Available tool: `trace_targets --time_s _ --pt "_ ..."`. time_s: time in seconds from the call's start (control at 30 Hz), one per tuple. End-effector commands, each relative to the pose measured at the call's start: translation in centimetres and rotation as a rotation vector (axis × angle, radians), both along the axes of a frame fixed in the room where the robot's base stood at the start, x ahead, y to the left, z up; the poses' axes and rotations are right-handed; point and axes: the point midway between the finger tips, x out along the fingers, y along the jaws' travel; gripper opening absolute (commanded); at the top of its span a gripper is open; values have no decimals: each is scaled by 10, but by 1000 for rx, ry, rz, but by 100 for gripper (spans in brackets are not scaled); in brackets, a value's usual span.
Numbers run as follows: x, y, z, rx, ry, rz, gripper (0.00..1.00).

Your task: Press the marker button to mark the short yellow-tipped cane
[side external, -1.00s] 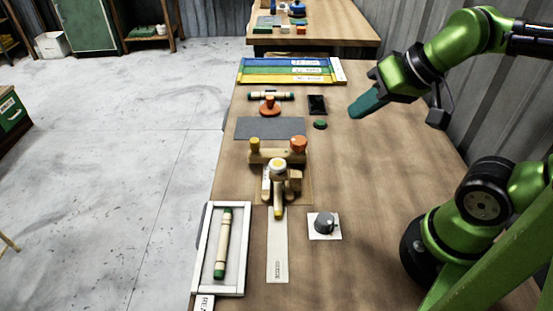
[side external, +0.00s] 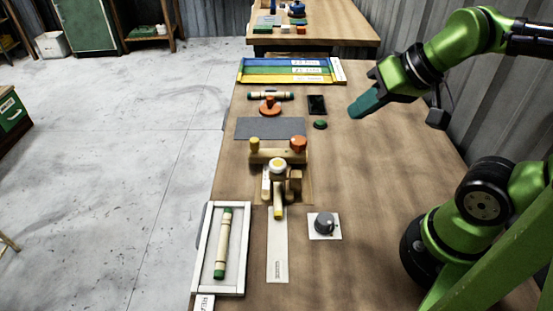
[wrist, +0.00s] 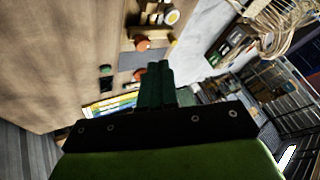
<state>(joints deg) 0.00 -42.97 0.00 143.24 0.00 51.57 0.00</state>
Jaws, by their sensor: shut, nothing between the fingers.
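A cane with a yellow tip (side external: 278,211) sits in the wooden jig (side external: 266,157), pointing toward the near edge; most of it is hidden by the jig. A small round dark green button (side external: 320,125) lies on the table beyond and right of the jig, just nearer than a black pad (side external: 317,104). I cannot tell whether this is the marker button. My gripper (side external: 356,112) is shut and empty, in the air to the right of the button and apart from it. In the wrist view its dark green fingers (wrist: 158,68) are together.
A white-framed tray (side external: 241,250) holds a green-tipped cane (side external: 222,242). Behind are a grey mat (side external: 265,129), an orange-handled tool (side external: 269,108), another cane (side external: 268,96) and coloured bins (side external: 285,72). The table's right side is clear.

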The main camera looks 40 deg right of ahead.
Motion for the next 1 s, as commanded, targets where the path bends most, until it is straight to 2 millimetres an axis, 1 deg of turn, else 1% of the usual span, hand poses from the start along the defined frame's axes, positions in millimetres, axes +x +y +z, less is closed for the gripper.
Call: trace_targets --time_s 0.17,0.27,0.37,0.47,0.57,0.7,1.0 --pt "0 1 0 1 1 2 0" --pt "1 3 -6 -1 26 12 0" --pt "9 7 -11 -10 66 33 0" --pt "25 14 -12 -54 117 103 0" --pt "44 24 -14 -166 163 290 0" --pt "67 36 -16 -336 203 618 0" --pt "106 58 -23 -608 218 1309 0"
